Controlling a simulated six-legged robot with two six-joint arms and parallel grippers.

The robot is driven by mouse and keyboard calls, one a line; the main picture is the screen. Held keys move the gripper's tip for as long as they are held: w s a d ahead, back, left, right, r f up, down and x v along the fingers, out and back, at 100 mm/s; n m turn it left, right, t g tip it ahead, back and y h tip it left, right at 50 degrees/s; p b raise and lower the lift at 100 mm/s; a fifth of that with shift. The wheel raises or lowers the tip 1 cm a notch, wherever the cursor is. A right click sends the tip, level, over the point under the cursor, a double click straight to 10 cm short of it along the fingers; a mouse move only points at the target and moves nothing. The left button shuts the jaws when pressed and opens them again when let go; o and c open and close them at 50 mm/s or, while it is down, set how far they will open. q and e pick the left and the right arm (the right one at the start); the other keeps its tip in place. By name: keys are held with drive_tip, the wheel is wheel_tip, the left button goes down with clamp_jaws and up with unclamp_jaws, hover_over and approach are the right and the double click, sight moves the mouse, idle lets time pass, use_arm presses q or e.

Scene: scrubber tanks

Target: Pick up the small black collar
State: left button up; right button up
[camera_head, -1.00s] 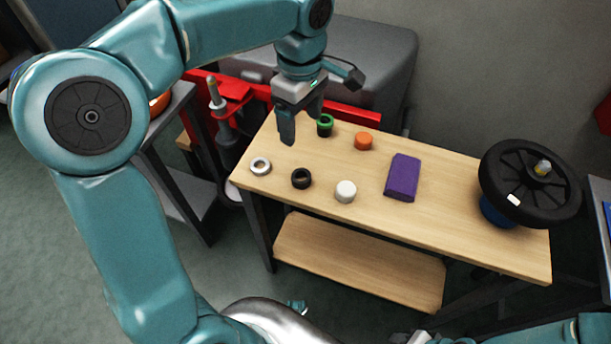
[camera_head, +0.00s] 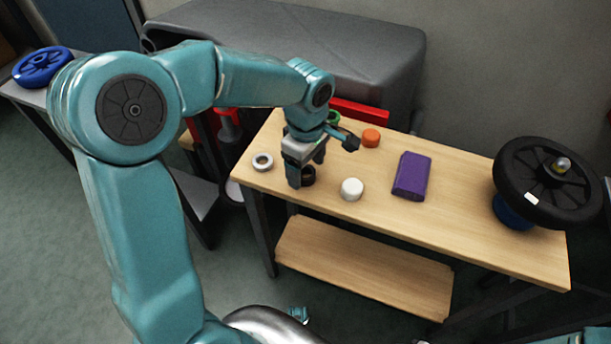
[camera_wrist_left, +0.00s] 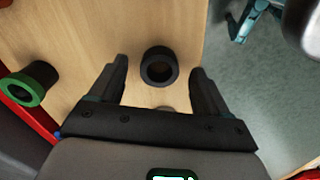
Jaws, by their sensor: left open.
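The small black collar (camera_head: 308,176) stands on the wooden table near its left front edge, partly hidden by my left gripper. In the left wrist view the black collar (camera_wrist_left: 159,67) shows as a dark open ring. It lies between the two fingers in the picture, with wood visible on both sides, and neither finger appears to touch it. My left gripper (camera_head: 306,172) is open and points down over the collar. Whether its fingertips are level with the collar I cannot tell.
Around it on the table (camera_head: 470,235) are a silver ring (camera_head: 262,162), a white cap (camera_head: 351,189), a green-topped black collar (camera_head: 333,117), an orange cap (camera_head: 370,138) and a purple block (camera_head: 412,176). A large black wheel (camera_head: 548,182) stands at the right end.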

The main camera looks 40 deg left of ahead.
use_arm(q)
drive_tip(key=shift+f, duration=0.7)
drive_tip(key=c, duration=1.3)
drive_tip(key=shift+o, duration=0.2)
drive_tip(key=shift+r, duration=0.1)
